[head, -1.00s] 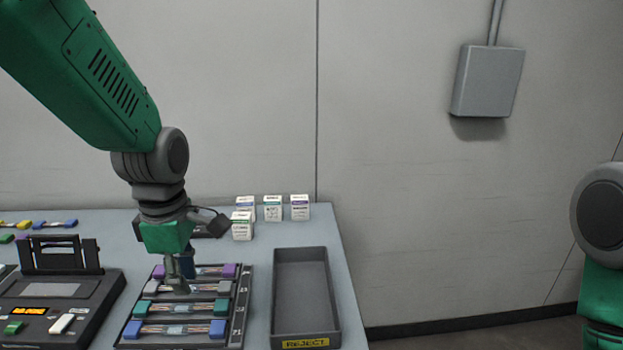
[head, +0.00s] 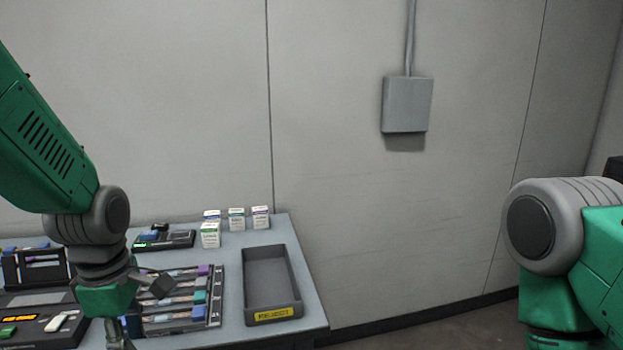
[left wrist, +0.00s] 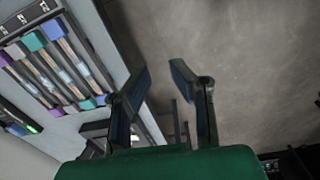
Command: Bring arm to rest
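My left arm comes in from the left in the head view, with its green wrist low at the left. My left gripper (left wrist: 161,72) is open in the left wrist view, its two dark fingers apart with nothing between them and floor behind. In the head view its fingers are mostly cut off by the bottom edge, in front of the splice rack's left side. The splice rack (head: 216,296) holds several splices with coloured ends; it also shows at the upper left of the left wrist view (left wrist: 88,50). My right arm shows at the right; its gripper is out of view.
A grey reject bin (head: 248,285) stands right of the rack, near the table's (head: 317,318) right edge. The splicer (head: 35,298) is at the left. Several small white boxes (head: 210,235) and a dark device (head: 165,239) stand behind. A wall box (head: 407,104) hangs above clear floor.

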